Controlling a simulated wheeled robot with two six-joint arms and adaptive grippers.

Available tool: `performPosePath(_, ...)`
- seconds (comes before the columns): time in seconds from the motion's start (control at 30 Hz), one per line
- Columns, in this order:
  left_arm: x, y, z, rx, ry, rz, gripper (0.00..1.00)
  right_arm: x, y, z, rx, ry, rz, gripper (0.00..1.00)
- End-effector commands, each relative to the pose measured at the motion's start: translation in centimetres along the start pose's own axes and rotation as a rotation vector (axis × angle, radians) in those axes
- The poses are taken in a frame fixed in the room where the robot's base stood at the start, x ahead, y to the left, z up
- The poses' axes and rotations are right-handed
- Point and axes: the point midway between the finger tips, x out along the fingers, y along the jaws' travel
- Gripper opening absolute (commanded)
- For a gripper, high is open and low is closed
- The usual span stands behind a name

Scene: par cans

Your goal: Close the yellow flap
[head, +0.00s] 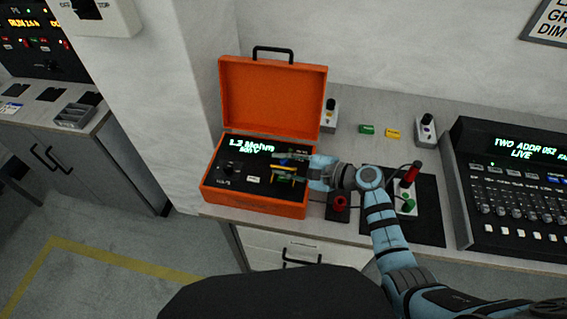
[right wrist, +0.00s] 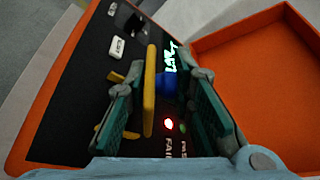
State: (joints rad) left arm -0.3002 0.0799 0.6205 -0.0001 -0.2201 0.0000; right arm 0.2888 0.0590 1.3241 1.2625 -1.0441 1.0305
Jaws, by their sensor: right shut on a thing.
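The orange case (head: 254,204) stands on the worktop with its lid (head: 272,95) raised. Its black panel has a lit green display reading about 1.2 Mohm (head: 251,145). The yellow flap (head: 284,179) is at the panel's right part, partly covered by my right gripper (head: 282,166). In the right wrist view the yellow flap (right wrist: 150,92) stands up from the panel between the two green-padded fingers (right wrist: 163,80), nearer the left one. A blue part (right wrist: 167,87) shows behind it. A red light glows beside the FAIL lettering. My left gripper is out of view.
A red knob on a small black box (head: 339,203) is right of the case. A black mat (head: 428,225) with red and green plugs lies beyond it, then a lighting console (head: 510,185). Green and yellow blocks lie at the back. A wall corner is left of the case.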

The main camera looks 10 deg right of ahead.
Motion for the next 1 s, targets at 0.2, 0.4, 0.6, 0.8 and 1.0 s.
performPosePath(0.2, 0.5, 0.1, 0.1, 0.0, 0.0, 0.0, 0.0, 0.0, 0.0, 0.2, -0.059, -0.002, -0.034, 0.0)
performPosePath(0.4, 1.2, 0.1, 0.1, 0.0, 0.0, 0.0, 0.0, 0.0, 0.5, 0.2, -0.135, -0.002, -0.065, 0.0)
performPosePath(0.6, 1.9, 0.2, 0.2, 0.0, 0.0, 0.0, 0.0, 0.0, 0.9, 0.2, -0.197, -0.002, -0.089, 0.0)
performPosePath(0.8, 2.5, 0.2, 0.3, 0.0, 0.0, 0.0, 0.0, 0.0, 1.1, 0.2, -0.245, -0.001, -0.11, 0.0)
performPosePath(1.0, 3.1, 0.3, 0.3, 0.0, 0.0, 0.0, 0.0, -0.1, 1.4, 0.2, -0.284, -0.001, -0.126, 0.0)
